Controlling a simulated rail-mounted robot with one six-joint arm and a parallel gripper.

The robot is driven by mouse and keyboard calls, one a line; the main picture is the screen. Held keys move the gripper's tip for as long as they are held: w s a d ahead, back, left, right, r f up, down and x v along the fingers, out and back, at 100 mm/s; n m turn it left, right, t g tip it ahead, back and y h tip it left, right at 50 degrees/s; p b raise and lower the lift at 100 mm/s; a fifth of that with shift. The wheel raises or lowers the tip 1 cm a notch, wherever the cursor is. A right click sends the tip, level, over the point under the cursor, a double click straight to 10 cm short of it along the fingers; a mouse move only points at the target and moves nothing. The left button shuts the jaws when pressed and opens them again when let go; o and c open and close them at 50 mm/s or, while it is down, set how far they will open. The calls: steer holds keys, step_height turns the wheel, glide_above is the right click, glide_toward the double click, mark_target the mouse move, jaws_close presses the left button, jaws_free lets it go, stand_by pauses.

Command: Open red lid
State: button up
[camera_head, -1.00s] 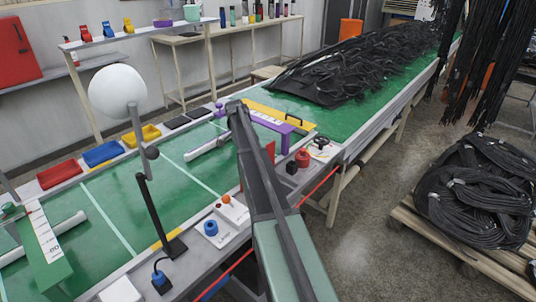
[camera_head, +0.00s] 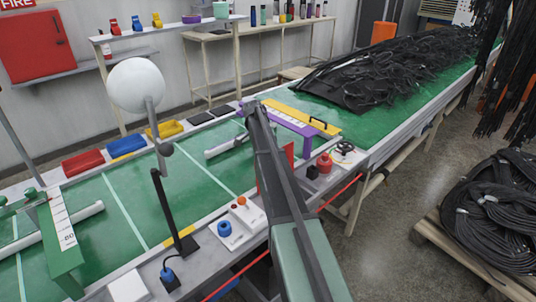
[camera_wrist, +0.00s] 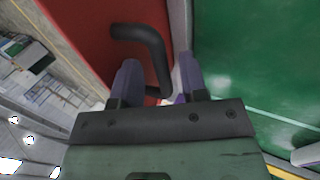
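The red lid (camera_wrist: 90,25) fills the upper middle of the wrist view as a flat red panel with a bent black handle (camera_wrist: 150,42). My gripper (camera_wrist: 158,78) has two purple-grey fingers set apart, one on each side of the handle's lower leg in the picture. I cannot tell whether they touch it. In the head view a narrow red panel (camera_head: 290,156) stands steeply beside my arm, partly hidden by it. My gripper's fingertips are hidden there behind the arm.
A purple frame with a yellow plate (camera_head: 302,117) stands just beyond my arm. A red button (camera_head: 324,161) and a black-and-white wheel (camera_head: 345,147) are to its right. A white ball on a post (camera_head: 136,84) stands left. The green belt (camera_head: 120,215) has clear stretches.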

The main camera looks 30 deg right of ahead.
steer(key=p+v, duration=0.9)
steer(key=v, duration=0.1)
steer(key=shift+w+r+p, duration=0.3)
